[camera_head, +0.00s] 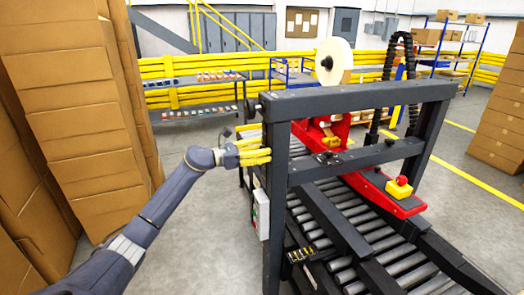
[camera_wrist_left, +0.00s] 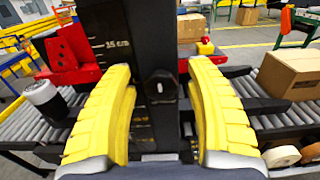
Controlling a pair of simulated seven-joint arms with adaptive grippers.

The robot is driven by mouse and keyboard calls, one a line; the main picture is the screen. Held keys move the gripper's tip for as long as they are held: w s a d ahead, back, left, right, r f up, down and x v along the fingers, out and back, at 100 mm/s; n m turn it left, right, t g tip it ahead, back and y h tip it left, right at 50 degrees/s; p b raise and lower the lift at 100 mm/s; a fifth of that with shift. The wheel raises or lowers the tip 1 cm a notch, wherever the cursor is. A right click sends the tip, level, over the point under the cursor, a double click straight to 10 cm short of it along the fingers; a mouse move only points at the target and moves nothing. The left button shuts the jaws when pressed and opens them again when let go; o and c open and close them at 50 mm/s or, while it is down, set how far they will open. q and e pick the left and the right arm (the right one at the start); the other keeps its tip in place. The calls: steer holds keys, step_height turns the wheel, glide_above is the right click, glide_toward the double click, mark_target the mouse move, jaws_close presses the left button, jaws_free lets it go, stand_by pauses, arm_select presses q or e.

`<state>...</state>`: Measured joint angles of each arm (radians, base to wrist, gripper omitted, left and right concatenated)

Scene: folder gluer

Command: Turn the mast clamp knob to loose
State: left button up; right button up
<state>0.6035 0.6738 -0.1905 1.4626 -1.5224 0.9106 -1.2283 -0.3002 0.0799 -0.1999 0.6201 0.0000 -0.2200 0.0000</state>
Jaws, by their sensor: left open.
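The mast (camera_wrist_left: 118,60) is a dark upright post with a centimetre scale; in the head view it appears to be the left post (camera_head: 275,205) of the black frame. A black knob (camera_wrist_left: 161,86) sits on the mast's face in the left wrist view, apparently the mast clamp knob. My left gripper (camera_head: 268,152) has yellow fingers and is at the mast in the head view. In the left wrist view my left gripper (camera_wrist_left: 160,78) is open, one finger on each side of the knob, with gaps visible. The knob is not clear in the head view. My right gripper is out of view.
A roller conveyor (camera_head: 345,235) runs under the black frame, with a red machine part (camera_head: 385,195) carrying a red button on a yellow box (camera_head: 400,188). A grey-white control box (camera_head: 261,213) hangs on the left post below my gripper. Stacked cartons (camera_head: 75,110) stand left.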

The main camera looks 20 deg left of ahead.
arm_select(q)
jaws_close()
stand_by(0.4)
steer(key=shift+n, duration=0.4)
steer(key=n, duration=0.4)
steer(key=shift+w+a, duration=0.1)
steer(key=n, duration=0.4)
steer(key=shift+a+n, duration=0.1)
steer(key=shift+n, duration=0.2)
steer(key=n, duration=0.4)
steer(key=shift+w+a+n, duration=0.1)
steer(key=shift+n, duration=2.4)
